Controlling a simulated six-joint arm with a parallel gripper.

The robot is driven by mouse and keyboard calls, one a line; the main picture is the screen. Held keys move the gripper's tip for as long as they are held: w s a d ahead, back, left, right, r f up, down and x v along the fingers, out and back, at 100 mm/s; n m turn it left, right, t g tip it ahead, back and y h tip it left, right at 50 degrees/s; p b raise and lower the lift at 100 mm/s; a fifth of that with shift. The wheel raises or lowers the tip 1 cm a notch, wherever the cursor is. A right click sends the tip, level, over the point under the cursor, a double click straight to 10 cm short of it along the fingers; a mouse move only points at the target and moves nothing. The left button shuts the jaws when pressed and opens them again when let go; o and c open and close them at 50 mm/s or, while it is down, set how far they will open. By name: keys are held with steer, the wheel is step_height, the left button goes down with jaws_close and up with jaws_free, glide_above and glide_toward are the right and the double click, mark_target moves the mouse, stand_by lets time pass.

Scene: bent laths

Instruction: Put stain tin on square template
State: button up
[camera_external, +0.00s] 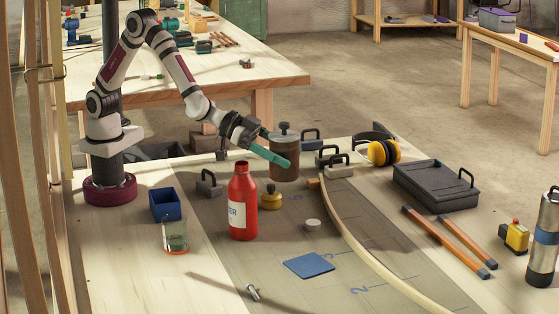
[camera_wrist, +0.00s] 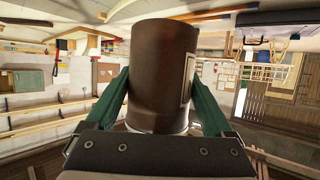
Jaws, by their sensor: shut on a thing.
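The stain tin (camera_external: 284,160) is a brown cylinder with a dark knobbed lid, held upright above the table. My gripper (camera_external: 279,157) is shut on it, with green fingers on either side. In the wrist view the brown tin (camera_wrist: 163,75) fills the middle between the two green fingers, with a pale label edge on its right. The square template (camera_external: 309,265) is a flat blue square on the grey mat, nearer the camera and a little right of the tin. Nothing lies on it.
A white puck (camera_external: 312,225) lies behind the template. A bent lath (camera_external: 347,236) curves along its right. A blue box (camera_external: 165,204) and a glass (camera_external: 175,236) stand left.

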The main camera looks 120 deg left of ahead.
steer(key=s+d+f+m+h, duration=0.1)
steer(key=s+d+f+h, duration=0.1)
steer(key=d, duration=1.4)
glide_above(292, 261)
steer(key=shift+w+f, duration=0.1)
steer(key=shift+f, duration=7.75)
steer(key=o, duration=1.3)
steer(key=shift+f, duration=0.15)
steer(key=shift+r, duration=0.2)
steer(key=v, duration=0.3)
steer(key=shift+r, duration=0.35)
step_height(292, 261, up, 6)
steer(key=shift+r, duration=0.1)
